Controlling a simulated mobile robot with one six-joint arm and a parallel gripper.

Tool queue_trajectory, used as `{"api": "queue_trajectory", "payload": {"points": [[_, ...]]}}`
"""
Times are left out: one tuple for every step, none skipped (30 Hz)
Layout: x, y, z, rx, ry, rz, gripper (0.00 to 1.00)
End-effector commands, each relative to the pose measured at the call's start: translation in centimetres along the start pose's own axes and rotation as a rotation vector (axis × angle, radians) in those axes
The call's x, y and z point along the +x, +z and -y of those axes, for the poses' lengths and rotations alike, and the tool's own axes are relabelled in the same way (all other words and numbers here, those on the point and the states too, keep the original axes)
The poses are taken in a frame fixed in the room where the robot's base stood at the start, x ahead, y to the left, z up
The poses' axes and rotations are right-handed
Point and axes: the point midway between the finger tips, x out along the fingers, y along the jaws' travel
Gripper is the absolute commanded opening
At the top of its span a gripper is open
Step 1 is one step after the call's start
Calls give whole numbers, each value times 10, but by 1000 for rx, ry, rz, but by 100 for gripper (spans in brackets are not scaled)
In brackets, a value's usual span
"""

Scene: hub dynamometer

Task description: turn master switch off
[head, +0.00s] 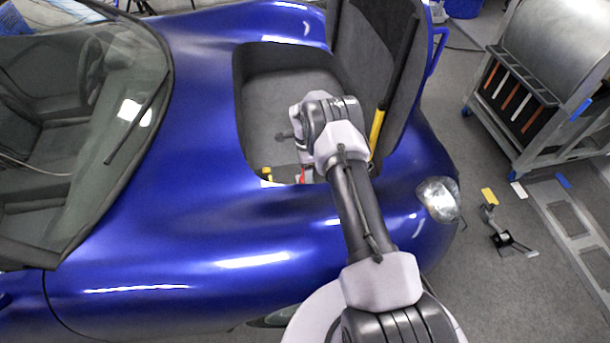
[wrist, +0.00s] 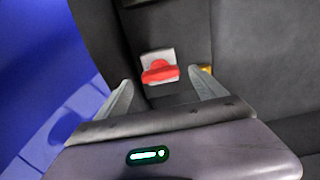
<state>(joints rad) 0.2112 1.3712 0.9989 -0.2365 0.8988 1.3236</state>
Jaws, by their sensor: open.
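The master switch (wrist: 160,71) shows in the wrist view as a red handle on a light grey plate, set on a dark grey surface inside the car's front compartment. My gripper (wrist: 160,88) is open, with one finger to the left and one to the right of the red handle in the picture. I cannot tell how far the fingertips are from it. In the head view a bit of red (head: 306,171) shows low in the compartment, beside my wrist. My arm hides the rest there.
The blue car (head: 220,215) has its front compartment (head: 270,70) open, with a raised lid (head: 375,40) and a yellow-and-black strut (head: 378,130) at the right. A metal cart (head: 540,60) stands further right. A pedal-like part (head: 500,238) lies on the floor.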

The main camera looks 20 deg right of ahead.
Motion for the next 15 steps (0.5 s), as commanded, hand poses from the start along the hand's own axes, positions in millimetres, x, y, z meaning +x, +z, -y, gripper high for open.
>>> {"api": "queue_trajectory", "payload": {"points": [[9, 0, 0, 0, 1, 0, 80], [12, 0, 0, 0, 1, 0, 80], [14, 0, 0, 0, 1, 0, 80], [16, 0, 0, 0, 0, 0, 80], [17, 0, 0, 0, 0, 0, 80], [18, 0, 0, 0, 0, 0, 80], [18, 0, 0, 0, 0, 0, 80], [18, 0, 0, 0, 0, 0, 80], [18, 0, 0, 0, 0, 0, 80], [18, 0, 0, 0, 0, 0, 80], [18, 0, 0, 0, 0, 0, 80], [18, 0, 0, 0, 0, 0, 80], [18, 0, 0, 0, 0, 0, 80], [18, 0, 0, -1, 0, 0, 80], [18, 0, 0, -1, 0, 0, 74]]}}
